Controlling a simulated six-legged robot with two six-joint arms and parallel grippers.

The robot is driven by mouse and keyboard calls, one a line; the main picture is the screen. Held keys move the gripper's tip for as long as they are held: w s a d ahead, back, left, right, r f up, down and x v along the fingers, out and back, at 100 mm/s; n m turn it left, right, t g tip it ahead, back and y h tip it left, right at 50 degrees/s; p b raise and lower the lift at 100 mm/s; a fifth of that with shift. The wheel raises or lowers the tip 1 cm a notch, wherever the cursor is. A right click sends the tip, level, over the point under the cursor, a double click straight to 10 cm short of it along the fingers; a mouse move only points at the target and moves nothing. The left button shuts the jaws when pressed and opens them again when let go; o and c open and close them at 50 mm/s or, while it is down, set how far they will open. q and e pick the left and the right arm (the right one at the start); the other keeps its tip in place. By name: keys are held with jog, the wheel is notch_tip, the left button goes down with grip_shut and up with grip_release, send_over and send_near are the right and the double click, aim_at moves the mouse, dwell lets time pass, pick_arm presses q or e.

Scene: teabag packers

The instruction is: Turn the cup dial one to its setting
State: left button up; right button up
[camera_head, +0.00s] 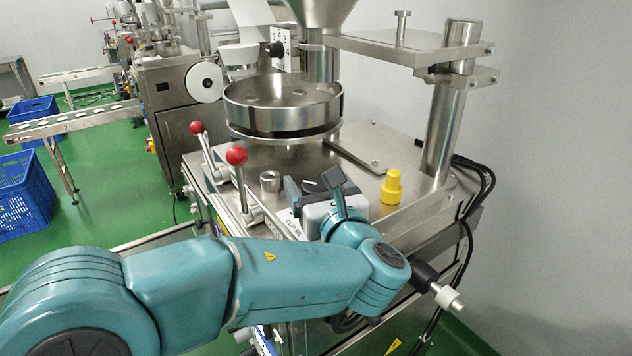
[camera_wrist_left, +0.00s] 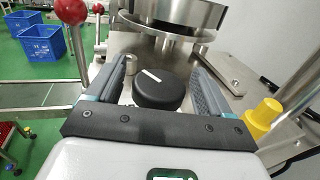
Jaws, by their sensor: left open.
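The cup dial is a round black knob (camera_wrist_left: 158,92) with a white pointer line, on the machine's steel top. In the left wrist view its line slants from upper left to lower right. My left gripper (camera_wrist_left: 155,70) is open, with one finger on each side of the dial; gaps show between the fingers and the knob. In the head view the gripper (camera_head: 312,184) is over the machine's front edge, with part of the dial showing between the fingers. A label (camera_head: 289,225) beginning "CUP" is on the front edge, partly covered. My right gripper is not in view.
Two red-knobbed levers (camera_head: 237,156) stand left of the dial, and a short steel post (camera_head: 270,181) is close beside it. A yellow knob (camera_head: 392,187) stands to the right. A round steel pan (camera_head: 284,106) is behind. Blue crates (camera_head: 22,190) are far left.

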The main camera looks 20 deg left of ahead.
pick_arm(q)
jog(key=c, duration=1)
jog(key=shift+o, duration=0.2)
jog(key=shift+a, duration=0.1)
